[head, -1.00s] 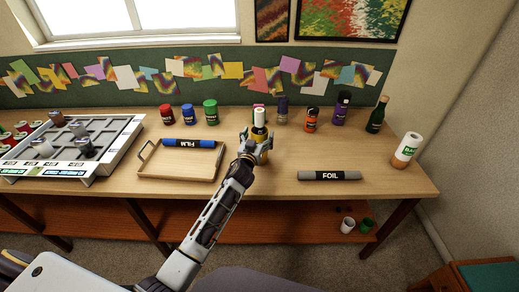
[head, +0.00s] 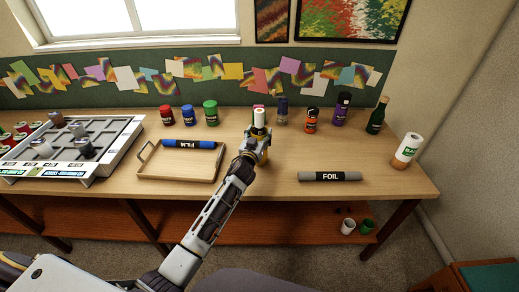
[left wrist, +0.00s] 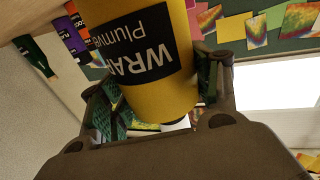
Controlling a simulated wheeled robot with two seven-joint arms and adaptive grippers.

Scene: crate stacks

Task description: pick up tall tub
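The tall yellow tub (head: 259,133) with a pale top stands upright near the middle of the table. In the left wrist view the yellow tub (left wrist: 165,85) fills the gap between the fingers, and its black label shows "WRAP" upside down. My left gripper (head: 257,147) has one finger on each side of the tub and looks shut on it. The fingers partly hide the tub's lower body in the head view. My right gripper is not in view.
Behind the tub stand a grey-purple container (head: 283,110) and an orange one (head: 311,120). A wooden tray (head: 178,176) with a blue film roll (head: 190,144) lies left. A foil roll (head: 329,176) lies right. A green bottle (head: 376,120) stands further right. The table front is clear.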

